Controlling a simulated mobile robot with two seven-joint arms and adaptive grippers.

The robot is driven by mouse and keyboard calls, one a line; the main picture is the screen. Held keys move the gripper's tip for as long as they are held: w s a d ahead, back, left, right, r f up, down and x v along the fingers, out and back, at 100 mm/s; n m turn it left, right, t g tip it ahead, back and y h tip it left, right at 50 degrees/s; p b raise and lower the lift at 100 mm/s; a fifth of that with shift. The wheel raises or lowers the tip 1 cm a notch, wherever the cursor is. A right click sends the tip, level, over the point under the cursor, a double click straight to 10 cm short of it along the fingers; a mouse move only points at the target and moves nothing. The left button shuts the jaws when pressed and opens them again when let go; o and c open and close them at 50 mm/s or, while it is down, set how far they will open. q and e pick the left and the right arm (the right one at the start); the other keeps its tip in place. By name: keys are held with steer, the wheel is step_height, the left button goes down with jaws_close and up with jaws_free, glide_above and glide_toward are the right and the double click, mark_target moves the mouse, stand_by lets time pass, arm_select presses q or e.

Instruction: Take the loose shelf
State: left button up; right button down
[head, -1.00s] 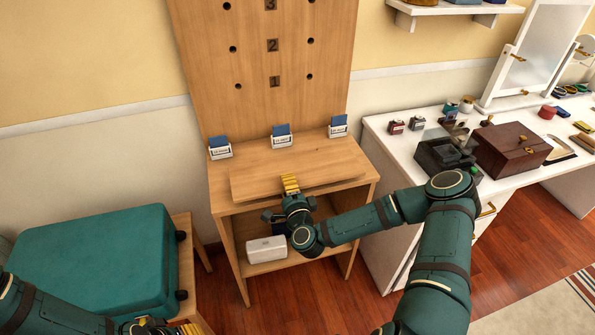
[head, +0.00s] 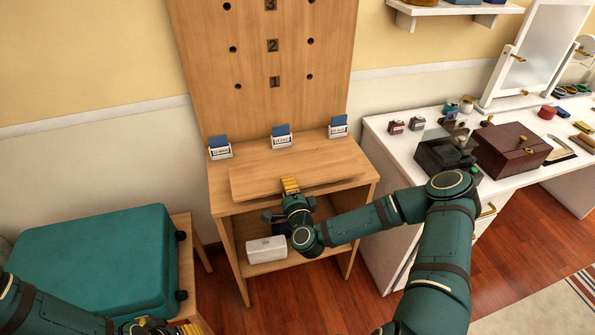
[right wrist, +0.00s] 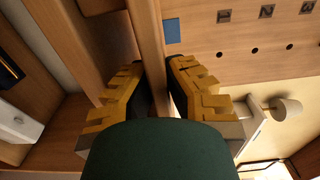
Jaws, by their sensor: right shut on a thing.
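The loose shelf (head: 260,182) is a flat light-wood board lying on top of the wooden stand, its front edge facing me. My right gripper (head: 290,184) is at the middle of that front edge. In the right wrist view the shelf (right wrist: 150,45) runs edge-on between the yellow fingers of my right gripper (right wrist: 157,85), which are shut on it, one on each face. My left gripper (head: 165,328) is only partly in view at the bottom edge of the head view, away from the shelf; its fingers are mostly cut off.
The stand's back panel (head: 262,100) has holes and numbers. Several card holders (head: 282,141) stand behind the shelf. A white box (head: 266,249) sits in the compartment below. A teal suitcase (head: 95,265) is at left, a white dresser (head: 385,155) at right.

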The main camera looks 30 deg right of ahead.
steer(key=shift+r, duration=0.2)
steer(key=shift+r+p, duration=1.2)
steer(key=shift+r, duration=0.15)
